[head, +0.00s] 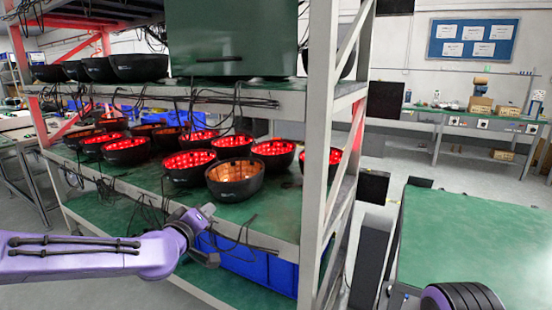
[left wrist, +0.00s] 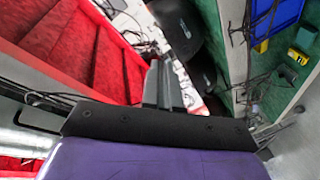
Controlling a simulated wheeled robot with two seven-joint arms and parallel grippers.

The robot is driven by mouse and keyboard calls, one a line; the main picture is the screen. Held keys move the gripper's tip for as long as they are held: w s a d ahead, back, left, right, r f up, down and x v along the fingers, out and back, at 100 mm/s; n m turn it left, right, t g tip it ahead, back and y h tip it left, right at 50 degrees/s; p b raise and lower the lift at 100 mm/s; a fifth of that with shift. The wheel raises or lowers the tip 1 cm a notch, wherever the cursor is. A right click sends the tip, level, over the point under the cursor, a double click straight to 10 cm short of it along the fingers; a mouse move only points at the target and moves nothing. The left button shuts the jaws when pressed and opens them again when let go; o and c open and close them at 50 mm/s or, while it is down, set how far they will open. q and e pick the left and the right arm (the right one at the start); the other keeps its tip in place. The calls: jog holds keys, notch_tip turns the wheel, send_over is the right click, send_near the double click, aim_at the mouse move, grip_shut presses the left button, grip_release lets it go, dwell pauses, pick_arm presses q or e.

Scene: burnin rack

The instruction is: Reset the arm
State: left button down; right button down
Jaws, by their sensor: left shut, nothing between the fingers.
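My left arm comes in from the left in the head view, purple with black cables. Its gripper (head: 208,235) is in front of the rack's middle shelf edge, near the blue bin below. The gripper is shut and empty. In the left wrist view its dark fingers (left wrist: 163,88) stand together in the middle, with nothing between them. A purple and black rounded part of mine shows at the bottom right of the head view; my right gripper does not show.
The rack's middle shelf (head: 270,213) holds several black bowls with red lights and one orange-lit bowl (head: 236,178). Loose cables hang at its edge. A blue bin (head: 250,262) sits below. The rack post (head: 316,150) stands right of my gripper. A green table (head: 470,240) is at right.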

pick_arm(q)
jog(key=s+a+f+n+g+y+p, duration=0.1)
jog(key=s+f+g, duration=0.1)
jog(key=s+f, duration=0.5)
jog(key=s+a+f+n+g+y, duration=0.15)
jog(key=s+f, duration=0.25)
jog(key=f, duration=0.7)
jog(key=s+a+f+g+y+p, duration=0.1)
jog(key=s+a+f+g+y, duration=0.1)
jog(key=s+f, duration=0.5)
jog(key=s+a+f+m+g, duration=0.1)
jog(key=s+f, duration=0.3)
jog(key=s, duration=0.4)
jog(key=s+a+f+g+y+p, duration=0.1)
jog(key=s+a+f+g, duration=0.3)
jog(key=s, duration=0.5)
jog(key=s+a+f+m+g+y+p, duration=0.1)
jog(key=s+a+f+g, duration=0.1)
jog(key=s+f, duration=0.3)
jog(key=s+a, duration=0.1)
jog(key=s, duration=0.3)
jog(key=shift+f+m, duration=0.35)
jog(key=shift+f, duration=0.05)
jog(key=shift+d, duration=0.1)
